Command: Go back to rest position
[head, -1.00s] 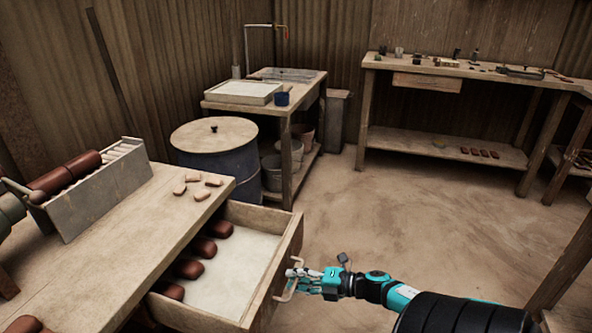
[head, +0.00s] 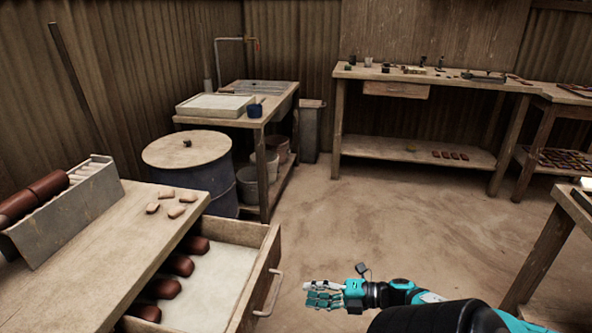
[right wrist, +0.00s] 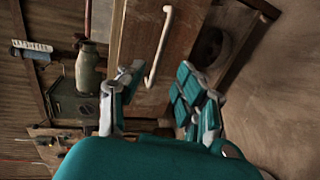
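My right gripper (head: 324,295) is in the head view at bottom centre, to the right of the open drawer (head: 262,262) and apart from its handle (head: 270,294). In the right wrist view its fingers (right wrist: 155,100) are spread wide with nothing between them. The drawer handle (right wrist: 158,45) shows beyond the fingers, not held. The drawer stands pulled out from the table (head: 95,240) and holds several reddish-brown pieces (head: 178,264) along its left side. My left gripper does not show in either view.
A grey rack with reddish-brown rolls (head: 70,220) and small pale pieces (head: 172,206) sit on the table. A blue drum (head: 222,185) and a sink table (head: 285,110) stand behind. A workbench (head: 345,110) is at the back. The floor (head: 390,220) in the middle is clear.

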